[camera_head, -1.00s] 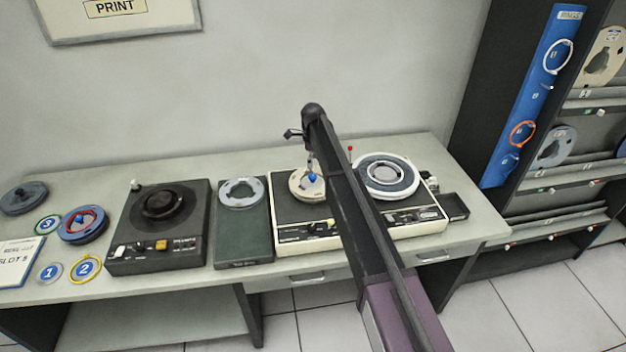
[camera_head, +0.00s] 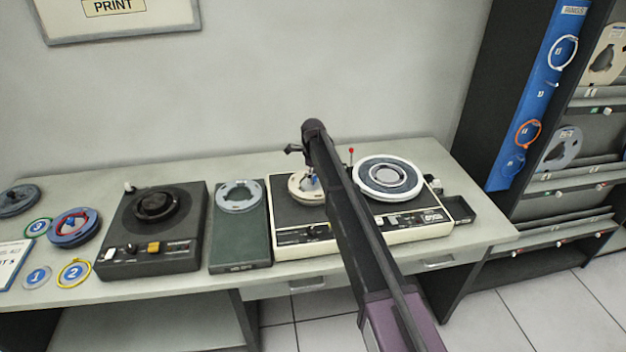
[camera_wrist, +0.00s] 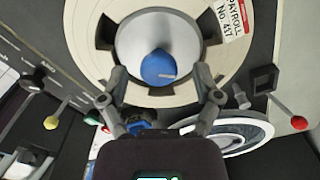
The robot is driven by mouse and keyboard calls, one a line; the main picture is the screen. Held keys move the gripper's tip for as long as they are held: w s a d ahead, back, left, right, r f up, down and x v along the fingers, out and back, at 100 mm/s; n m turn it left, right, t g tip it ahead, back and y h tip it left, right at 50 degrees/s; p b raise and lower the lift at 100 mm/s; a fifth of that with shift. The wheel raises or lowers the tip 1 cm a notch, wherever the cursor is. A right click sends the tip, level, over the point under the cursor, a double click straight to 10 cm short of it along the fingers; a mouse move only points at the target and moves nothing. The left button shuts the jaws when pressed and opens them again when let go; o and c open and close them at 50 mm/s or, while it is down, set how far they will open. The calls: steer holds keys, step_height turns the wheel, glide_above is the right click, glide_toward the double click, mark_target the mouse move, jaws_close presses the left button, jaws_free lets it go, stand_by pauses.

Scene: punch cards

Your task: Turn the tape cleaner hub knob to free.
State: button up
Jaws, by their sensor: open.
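The tape cleaner (camera_head: 290,222) is a cream-framed machine with a dark top on the bench. A cream reel (camera_head: 300,196) sits on its left hub; its label reads "PAYROLL No. 417" in the wrist view (camera_wrist: 222,22). The blue hub knob (camera_wrist: 158,66) stands at the reel's centre, with a pale mark on its face. My gripper (camera_wrist: 161,76) is open, one finger on either side of the knob, with visible gaps. In the head view my gripper (camera_head: 313,186) is over the reel and mostly covers the knob.
A white-rimmed grey reel (camera_head: 388,174) sits on the cleaner's right hub. A red-tipped lever (camera_wrist: 290,115) and a yellow-tipped lever (camera_wrist: 52,122) stand near the reel. A dark green box (camera_head: 238,245) and a black machine (camera_head: 150,262) stand to the left.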

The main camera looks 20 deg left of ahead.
stand_by(0.3)
jaws_close()
steer(key=shift+n, duration=0.5)
steer(key=n, duration=1.3)
stand_by(0.4)
